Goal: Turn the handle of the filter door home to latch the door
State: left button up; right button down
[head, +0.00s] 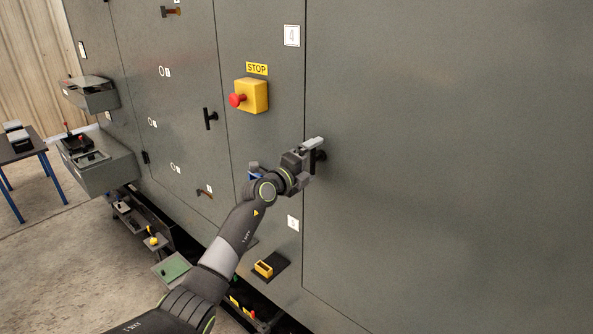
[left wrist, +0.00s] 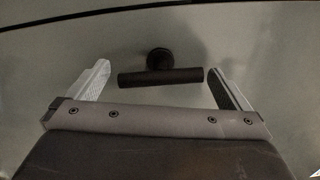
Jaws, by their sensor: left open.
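A black T-shaped handle (left wrist: 160,77) stands out from a grey panel in the left wrist view, its bar lying across the picture on a round black base. In the head view the handle (head: 321,156) is mostly hidden by my gripper, just right of a vertical seam. The large grey door panel (head: 450,170) extends to the right of that seam. My left gripper (head: 313,150) is open at the handle. In the left wrist view its pale fingers (left wrist: 158,84) stand beyond the two ends of the bar, with small gaps at both sides.
A yellow stop box (head: 251,96) with a red button sticks out up and left of my gripper. Another black handle (head: 210,118) sits on a panel further left. Grey boxes (head: 100,165) project at the far left. The right panel is bare.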

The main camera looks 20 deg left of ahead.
pick_arm(q)
jog(key=b+v, duration=0.2)
jog(key=v, duration=1.5)
jog(key=shift+s, duration=0.1)
jog(key=s+a+f+n+g+y+b, duration=0.15)
jog(key=f+n, duration=0.25)
jog(key=f, duration=0.9)
jog(key=a+f+n+t+b, duration=0.1)
jog(key=a+f+n+b, duration=0.2)
jog(key=f, duration=1.1)
jog(key=s+a+f+n+g+y+b, duration=0.15)
jog(key=s+f+n, duration=0.3)
jog(key=f, duration=0.65)
jog(key=s+a+f+n+g+y+b, duration=0.1)
jog(key=s+a+f+n+y+b, duration=0.25)
jog(key=f, duration=0.75)
jog(key=s+d+f+n+g+y+b, duration=0.2)
jog(key=s+f+n+g, duration=0.6)
jog(key=s+f, duration=2)
jog(key=s+d+f+g, duration=0.1)
jog(key=s+d+g, duration=0.1)
jog(key=s, duration=0.6)
jog(key=s+d+f+n+g+h, duration=0.1)
jog(key=s+d+f+g, duration=0.1)
jog(key=s, duration=0.6)
jog(key=shift+s+d+n+g, duration=0.3)
jog(key=shift+s+d+g, duration=0.1)
jog(key=shift+d, duration=0.5)
